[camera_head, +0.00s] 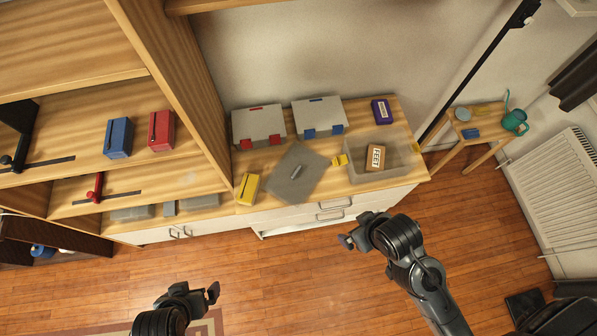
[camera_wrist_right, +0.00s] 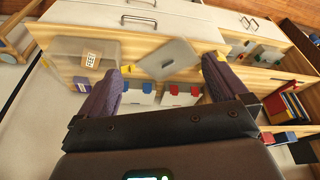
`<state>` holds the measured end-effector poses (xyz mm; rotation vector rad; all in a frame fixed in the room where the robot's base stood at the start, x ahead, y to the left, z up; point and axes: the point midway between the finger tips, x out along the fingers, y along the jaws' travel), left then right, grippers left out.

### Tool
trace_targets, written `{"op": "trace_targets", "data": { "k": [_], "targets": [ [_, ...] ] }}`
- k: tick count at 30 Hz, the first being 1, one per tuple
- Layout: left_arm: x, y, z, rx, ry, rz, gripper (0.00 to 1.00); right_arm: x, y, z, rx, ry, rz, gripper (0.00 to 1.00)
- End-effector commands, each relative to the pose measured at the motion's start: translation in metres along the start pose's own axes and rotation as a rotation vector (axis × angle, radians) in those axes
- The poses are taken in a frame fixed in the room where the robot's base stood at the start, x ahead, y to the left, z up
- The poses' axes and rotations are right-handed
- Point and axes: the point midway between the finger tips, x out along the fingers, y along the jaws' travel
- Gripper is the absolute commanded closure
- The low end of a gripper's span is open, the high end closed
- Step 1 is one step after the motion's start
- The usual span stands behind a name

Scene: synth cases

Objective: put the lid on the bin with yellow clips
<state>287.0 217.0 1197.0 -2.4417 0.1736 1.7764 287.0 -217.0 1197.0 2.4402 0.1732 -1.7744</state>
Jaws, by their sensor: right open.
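The open translucent grey bin (camera_head: 354,174) stands at the right end of the wooden counter, with yellow clips (camera_head: 340,160) on its sides. A brown labelled box (camera_head: 375,158) sits inside. The flat grey lid (camera_head: 290,190) with a small handle lies on the counter left of the bin, turned at an angle. The right wrist view also shows the lid (camera_wrist_right: 170,58) and the bin (camera_wrist_right: 66,66). My right gripper (camera_head: 350,240) is open and empty, in front of the counter and apart from the lid. My left gripper (camera_head: 198,293) is low at the front left; its opening is unclear.
Closed bins with red clips (camera_head: 258,124) and blue clips (camera_head: 319,115) stand behind the lid. A yellow box (camera_head: 247,189) is left of the lid, a purple box (camera_head: 381,110) behind the open bin. A shelf post (camera_head: 180,85) rises at the counter's left.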

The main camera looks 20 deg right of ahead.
Motion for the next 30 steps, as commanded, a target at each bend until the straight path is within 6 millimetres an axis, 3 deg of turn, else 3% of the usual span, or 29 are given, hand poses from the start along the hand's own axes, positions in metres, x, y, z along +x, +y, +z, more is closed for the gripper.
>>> {"op": "trace_targets", "data": {
  "k": [6, 17, 30],
  "targets": [
    [0.0001, -0.0013, 0.0003, 0.005, -0.001, -0.004, 0.00, 0.0000, 0.0001, 0.0000, -0.001, 0.000, 0.000, 0.00],
    [0.0002, -0.0031, 0.0007, 0.013, -0.002, -0.010, 0.00, 0.0001, 0.0022, 0.0006, -0.009, -0.001, 0.007, 0.55],
    [0.0000, -0.0010, 0.0001, 0.004, 0.000, -0.003, 0.00, -0.0002, 0.0012, 0.0009, -0.075, -0.005, 0.003, 0.55]
  ]
}}
